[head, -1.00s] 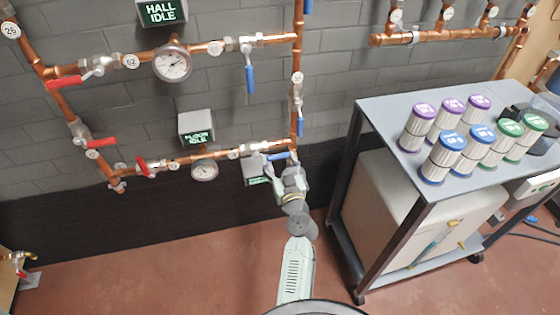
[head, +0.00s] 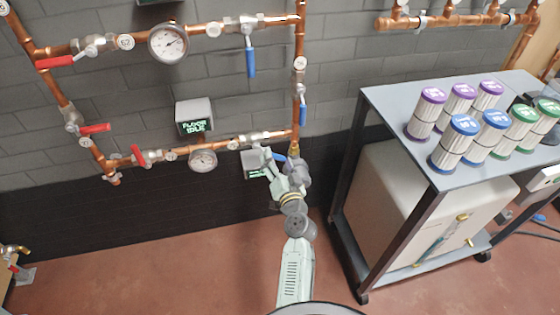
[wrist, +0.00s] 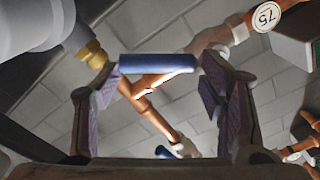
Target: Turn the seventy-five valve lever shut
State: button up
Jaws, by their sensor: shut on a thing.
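The seventy-five valve has a blue lever (head: 279,158) at the right end of the lower copper pipe. In the wrist view the blue lever (wrist: 158,64) lies crosswise between the fingertips, and the round tag 75 (wrist: 265,17) is on the pipe at upper right. My gripper (head: 274,161) is at the lever in the head view and hides part of the valve. In the wrist view my gripper (wrist: 157,72) is shut on the blue lever, with a finger at each end of it. The exact contact is hard to see.
Another blue lever (head: 251,62) hangs above. A trolley (head: 375,110) with several filter cartridges stands close on the right.

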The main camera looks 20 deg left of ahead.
jog(key=shift+s+a+f+m, duration=0.4)
jog(key=shift+a+f+m, duration=0.2)
jog(key=shift+m, duration=1.25)
jog(key=shift+s+a+f+m, duration=0.45)
jog(key=shift+a+m, duration=0.25)
jog(key=shift+m, duration=1.2)
jog(key=shift+s+a+f+m, duration=0.35)
jog(key=shift+a+f+m, duration=0.3)
jog(key=shift+m, duration=1.2)
jog(key=shift+a, duration=0.1)
jog(key=o, duration=1.5)
jog(key=shift+a+f, duration=0.1)
jog(key=shift+f, duration=0.05)
jog(key=shift+o, duration=0.4)
jog(key=shift+s, duration=0.1)
